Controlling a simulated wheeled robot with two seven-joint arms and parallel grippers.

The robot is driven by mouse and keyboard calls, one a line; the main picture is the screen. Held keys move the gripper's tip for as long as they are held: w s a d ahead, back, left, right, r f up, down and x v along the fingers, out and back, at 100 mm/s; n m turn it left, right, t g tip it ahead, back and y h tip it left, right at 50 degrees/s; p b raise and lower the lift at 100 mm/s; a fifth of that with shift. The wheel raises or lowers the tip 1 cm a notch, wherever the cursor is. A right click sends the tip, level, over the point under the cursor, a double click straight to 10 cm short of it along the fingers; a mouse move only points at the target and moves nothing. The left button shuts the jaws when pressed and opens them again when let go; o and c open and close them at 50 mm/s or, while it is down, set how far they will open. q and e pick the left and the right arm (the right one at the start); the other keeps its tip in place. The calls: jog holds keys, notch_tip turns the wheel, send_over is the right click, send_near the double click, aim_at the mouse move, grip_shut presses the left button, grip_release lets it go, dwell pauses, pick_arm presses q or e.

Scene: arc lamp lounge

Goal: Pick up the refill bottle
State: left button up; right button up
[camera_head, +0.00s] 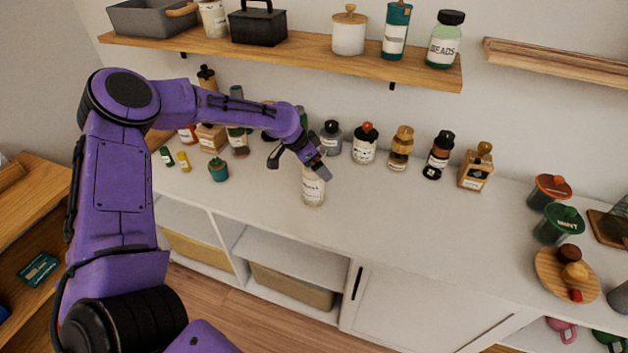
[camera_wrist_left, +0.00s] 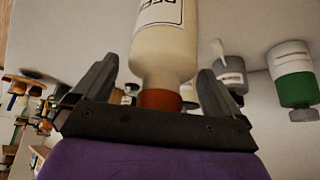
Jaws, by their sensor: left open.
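The refill bottle (camera_head: 313,190) is a cream bottle with a white label, standing upright near the front of the white cabinet top (camera_head: 390,220). In the left wrist view the bottle (camera_wrist_left: 165,50) shows close up with a reddish-brown cap (camera_wrist_left: 160,100); its label is cut off by the frame edge. My left gripper (camera_head: 316,165) comes down over the bottle from above and hides its top in the head view. The left wrist view shows the gripper (camera_wrist_left: 158,75) open, with one finger on each side of the bottle's upper part and gaps visible. My right gripper is not in view.
Behind stand several bottles, including a white one with a red-orange cap (camera_head: 365,145) and an amber one (camera_head: 401,150). A wooden shelf (camera_head: 300,55) runs above.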

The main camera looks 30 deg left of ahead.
pick_arm(q)
jog(key=c, duration=1.8)
jog(key=shift+o, duration=0.2)
jog(key=shift+s, duration=0.1)
